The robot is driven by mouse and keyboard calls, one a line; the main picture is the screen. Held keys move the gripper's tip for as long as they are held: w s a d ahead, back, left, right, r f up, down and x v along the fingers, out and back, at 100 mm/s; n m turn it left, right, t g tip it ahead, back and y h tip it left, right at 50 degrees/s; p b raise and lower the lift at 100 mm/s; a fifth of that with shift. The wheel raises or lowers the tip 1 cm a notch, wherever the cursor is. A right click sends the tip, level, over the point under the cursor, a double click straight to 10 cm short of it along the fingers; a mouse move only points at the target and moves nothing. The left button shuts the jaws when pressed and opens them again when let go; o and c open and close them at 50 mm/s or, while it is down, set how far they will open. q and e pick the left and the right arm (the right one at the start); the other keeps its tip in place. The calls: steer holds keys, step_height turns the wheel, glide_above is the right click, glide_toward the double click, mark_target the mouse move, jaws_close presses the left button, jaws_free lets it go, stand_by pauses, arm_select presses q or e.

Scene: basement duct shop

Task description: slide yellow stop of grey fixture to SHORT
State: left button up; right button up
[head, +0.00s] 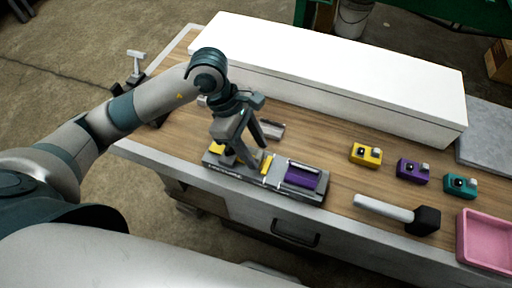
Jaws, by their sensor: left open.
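The grey fixture (240,180) lies along the near edge of the wooden workbench. Yellow parts show on it at two places: one at its left end, partly behind my gripper, and an upright yellow piece (267,165) near its middle. I cannot tell from this view which is the stop, and no SHORT marking is readable. A purple piece (302,176) sits in the fixture's right part. My left gripper (247,165) points down over the left half of the fixture, fingers apart, close to the upright yellow piece. Whether it touches is unclear. My right gripper is not seen.
A long white box (330,75) runs along the back of the bench (330,218). Yellow (366,154), purple (413,170) and teal (460,185) small units stand to the right. A black-headed mallet (400,213) and pink tray (488,241) lie at the front right.

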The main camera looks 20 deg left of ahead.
arm_select(q)
steer(key=shift+d+f, duration=0.2)
steer(key=shift+f, duration=0.3)
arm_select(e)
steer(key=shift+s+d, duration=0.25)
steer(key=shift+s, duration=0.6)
